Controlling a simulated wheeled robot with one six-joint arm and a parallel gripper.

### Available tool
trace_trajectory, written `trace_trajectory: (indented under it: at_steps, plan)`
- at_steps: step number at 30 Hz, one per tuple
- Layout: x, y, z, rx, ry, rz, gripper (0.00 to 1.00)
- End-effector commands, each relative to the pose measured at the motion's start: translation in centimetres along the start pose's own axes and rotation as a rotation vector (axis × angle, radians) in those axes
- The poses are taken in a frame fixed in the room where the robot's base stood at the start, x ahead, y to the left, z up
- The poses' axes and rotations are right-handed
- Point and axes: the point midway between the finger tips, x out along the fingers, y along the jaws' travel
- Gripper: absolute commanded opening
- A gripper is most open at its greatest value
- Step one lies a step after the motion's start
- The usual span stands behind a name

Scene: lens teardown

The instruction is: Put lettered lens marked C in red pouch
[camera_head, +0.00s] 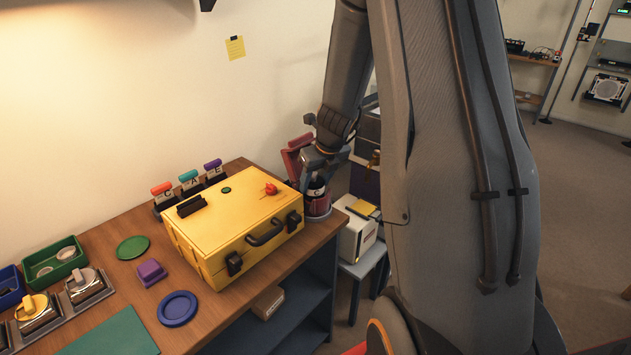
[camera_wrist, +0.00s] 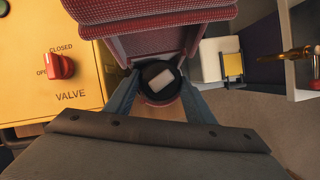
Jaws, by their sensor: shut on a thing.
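My gripper (camera_head: 314,178) is shut on a dark round lens (camera_head: 316,190) with a light marking that looks like a C. In the wrist view the lens (camera_wrist: 158,76) sits between both fingers, a pale label on its top. The red pouch (camera_head: 318,209) is at the table's right back corner, its raised red back part (camera_head: 296,157) behind the gripper. In the wrist view its ribbed red cloth (camera_wrist: 150,38) fills the top. The lens is right at the pouch; I cannot tell how far inside it sits.
A yellow case (camera_head: 228,225) with a red valve knob (camera_head: 270,188) stands just left of the gripper. Behind it are tabs lettered C, A and E (camera_head: 190,182). A white box (camera_head: 357,238) stands on a small stand to the right. A blue dish (camera_head: 178,308) lies in front.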

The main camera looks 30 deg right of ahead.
Motion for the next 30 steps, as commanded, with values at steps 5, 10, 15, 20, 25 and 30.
trace_trajectory:
  at_steps: [5,10,15,20,25,30]
  plan:
    - [-0.1,0.0,0.1,-0.001,-0.002,-0.001,0.27]
    - [-0.1,0.0,0.1,-0.001,-0.002,-0.001,0.27]
    - [0.0,0.0,0.1,-0.001,-0.002,-0.001,0.27]
    - [0.3,0.0,-0.1,-0.001,-0.002,-0.001,0.27]
    - [0.6,0.0,-0.2,-0.001,-0.002,-0.001,0.27]
    - [1.0,-0.1,-0.3,-0.001,-0.002,-0.001,0.27]
